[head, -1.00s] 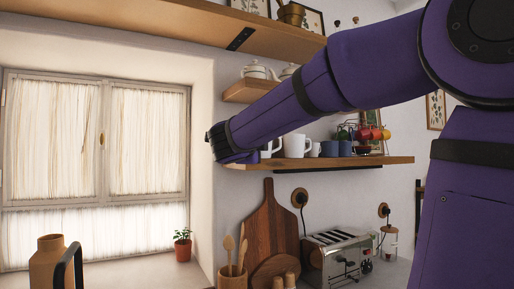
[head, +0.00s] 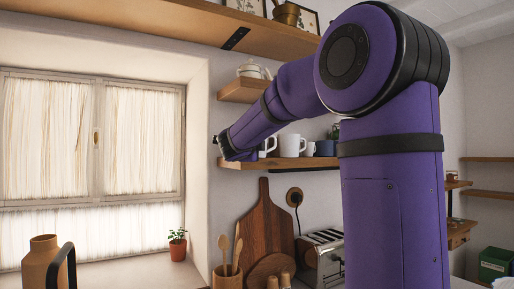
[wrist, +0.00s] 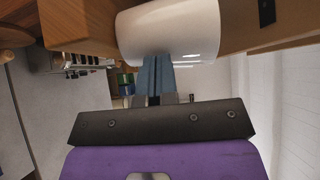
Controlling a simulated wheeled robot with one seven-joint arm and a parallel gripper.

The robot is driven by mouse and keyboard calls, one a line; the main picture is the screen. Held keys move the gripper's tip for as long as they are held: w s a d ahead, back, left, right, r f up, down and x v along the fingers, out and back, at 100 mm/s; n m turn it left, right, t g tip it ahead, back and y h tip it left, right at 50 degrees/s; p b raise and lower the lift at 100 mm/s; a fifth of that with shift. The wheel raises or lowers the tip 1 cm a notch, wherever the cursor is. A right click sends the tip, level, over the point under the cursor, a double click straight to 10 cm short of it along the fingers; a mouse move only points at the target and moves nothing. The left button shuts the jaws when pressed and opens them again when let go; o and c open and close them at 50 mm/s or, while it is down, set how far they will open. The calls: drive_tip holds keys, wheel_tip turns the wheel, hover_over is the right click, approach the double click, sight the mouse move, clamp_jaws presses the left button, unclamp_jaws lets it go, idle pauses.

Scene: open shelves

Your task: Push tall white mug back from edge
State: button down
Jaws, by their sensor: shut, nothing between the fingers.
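A white mug (wrist: 168,30) fills the top middle of the wrist view, lying across the picture because that view is turned. My gripper (wrist: 157,60) is shut and empty, with its two blue-grey fingers side by side. Their tips reach the mug's near wall in the picture; I cannot tell whether they touch it. In the head view, two white mugs stand upright on the middle shelf: one (head: 268,147) partly behind my wrist, and one (head: 291,145) to its right. I cannot tell which one the wrist view shows. The fingers are hidden in the head view.
The wooden mug shelf (head: 300,163) also holds a blue mug (head: 325,148) farther right. A smaller shelf (head: 242,90) with a teapot (head: 250,70) is above. A cutting board (head: 268,225) and a toaster (head: 322,250) are below. My arm hides the shelf's right part.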

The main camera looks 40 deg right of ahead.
idle(0.3)
drive_tip(key=shift+w+d, duration=0.2)
drive_tip(key=shift+w, duration=0.6)
drive_tip(key=shift+w+d, duration=0.25)
drive_tip(key=shift+w, duration=0.6)
drive_tip(key=shift+w+d, duration=0.2)
drive_tip(key=shift+w, duration=0.6)
